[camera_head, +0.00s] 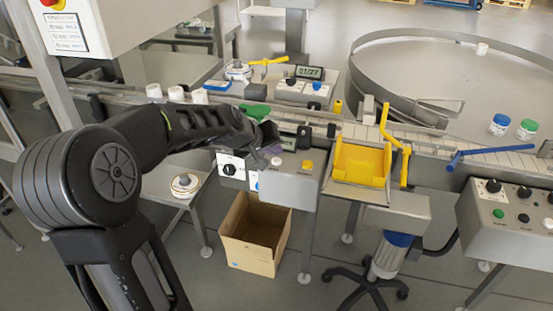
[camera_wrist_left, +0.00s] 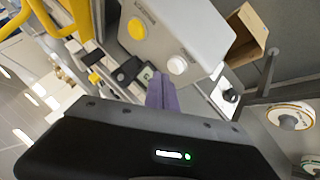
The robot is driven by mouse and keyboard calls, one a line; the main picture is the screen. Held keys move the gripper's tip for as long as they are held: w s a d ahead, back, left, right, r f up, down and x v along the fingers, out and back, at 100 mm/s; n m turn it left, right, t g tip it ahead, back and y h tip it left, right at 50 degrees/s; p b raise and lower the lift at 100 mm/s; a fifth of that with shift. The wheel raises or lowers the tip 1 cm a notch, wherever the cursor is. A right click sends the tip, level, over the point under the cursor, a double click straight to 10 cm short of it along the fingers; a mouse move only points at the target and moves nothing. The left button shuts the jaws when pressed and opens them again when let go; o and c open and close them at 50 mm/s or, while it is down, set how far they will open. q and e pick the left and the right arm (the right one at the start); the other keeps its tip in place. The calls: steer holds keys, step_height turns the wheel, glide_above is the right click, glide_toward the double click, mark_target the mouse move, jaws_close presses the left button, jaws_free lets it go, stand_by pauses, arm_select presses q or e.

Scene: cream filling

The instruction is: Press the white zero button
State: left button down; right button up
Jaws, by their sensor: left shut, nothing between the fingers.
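The white zero button (camera_head: 276,161) sits on a grey control box (camera_head: 290,187), to the left of a yellow button (camera_head: 307,165). In the left wrist view the white button (camera_wrist_left: 177,65) and the yellow button (camera_wrist_left: 137,28) both show on the box. My left gripper (camera_head: 269,150) hangs just behind and left of the white button in the head view. Its fingers (camera_wrist_left: 161,91) are shut and empty, with the tips near the white button and seemingly apart from it. My right gripper is in neither view.
A small display (camera_head: 288,142) stands behind the box. A yellow tray (camera_head: 361,163) is right of it, an open cardboard box (camera_head: 250,247) below. A conveyor (camera_head: 440,147) runs behind, with white jars (camera_head: 200,96). A black-knobbed white panel (camera_head: 231,167) lies left.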

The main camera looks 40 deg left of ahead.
mark_target(274, 162)
arm_select(q)
steer(key=shift+r+p, duration=2.2)
steer(key=shift+r, duration=0.35)
steer(key=shift+f, duration=0.1)
